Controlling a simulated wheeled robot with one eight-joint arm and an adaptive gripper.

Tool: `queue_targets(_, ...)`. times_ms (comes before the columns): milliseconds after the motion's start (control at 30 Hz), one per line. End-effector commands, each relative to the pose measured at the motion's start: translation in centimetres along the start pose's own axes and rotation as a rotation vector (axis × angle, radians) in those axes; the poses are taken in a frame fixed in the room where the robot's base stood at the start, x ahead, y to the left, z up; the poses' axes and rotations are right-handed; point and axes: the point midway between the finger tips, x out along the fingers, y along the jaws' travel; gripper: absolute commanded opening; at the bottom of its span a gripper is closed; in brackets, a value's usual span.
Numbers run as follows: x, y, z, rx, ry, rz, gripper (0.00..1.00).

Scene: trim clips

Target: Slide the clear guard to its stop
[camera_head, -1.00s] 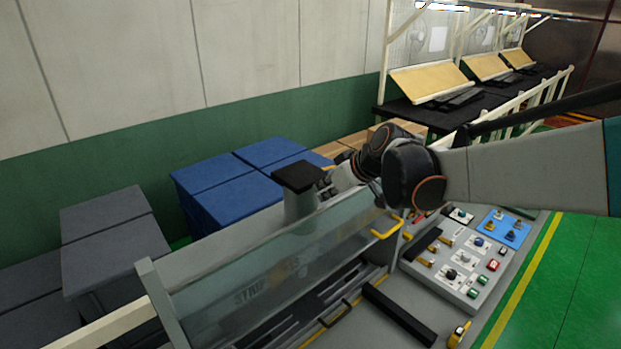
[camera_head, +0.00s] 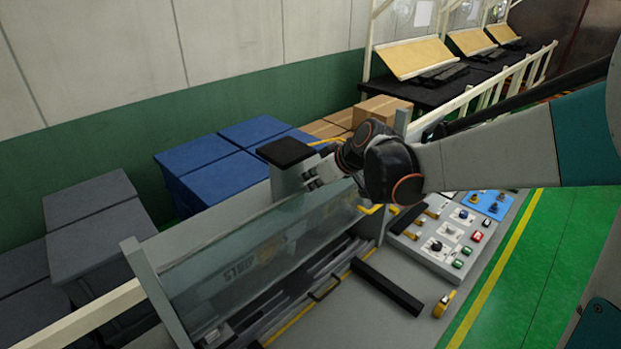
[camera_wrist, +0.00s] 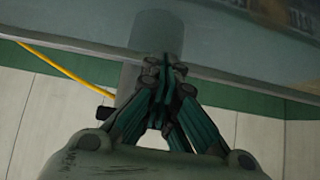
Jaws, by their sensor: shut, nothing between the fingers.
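The clear guard (camera_head: 262,240) is a see-through panel along the machine's upper side, set between grey end posts. A yellow handle (camera_head: 372,209) shows at its right end, partly hidden behind my wrist. My gripper (camera_head: 316,184) is at the upper right edge of the guard, beside a grey post with a black cap (camera_head: 287,153). In the wrist view my gripper (camera_wrist: 163,68) has its fingers together and empty, close to the panel (camera_wrist: 240,45). Whether the fingertips touch the panel, I cannot tell.
A control panel (camera_head: 447,238) with knobs and buttons is right of the machine. A black bar (camera_head: 388,287) lies on the machine's front. Blue boxes (camera_head: 205,165) and grey boxes (camera_head: 95,220) stand behind. Green floor (camera_head: 500,270) is free at the right.

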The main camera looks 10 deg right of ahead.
Motion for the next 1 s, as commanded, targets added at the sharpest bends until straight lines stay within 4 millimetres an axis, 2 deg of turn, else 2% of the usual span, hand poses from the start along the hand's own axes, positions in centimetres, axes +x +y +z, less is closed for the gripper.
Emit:
queue_targets(33, 0.8, 0.0, 0.8, 0.000, -0.001, 0.000, 0.00)
queue_targets(633, 7.3, 0.0, 7.3, 0.000, 0.000, 0.000, 0.00)
queue_targets(767, 8.0, 0.0, 8.0, 0.000, 0.000, 0.000, 0.00)
queue_targets(1000, 7.9, 0.0, 7.9, 0.000, 0.000, 0.000, 0.00)
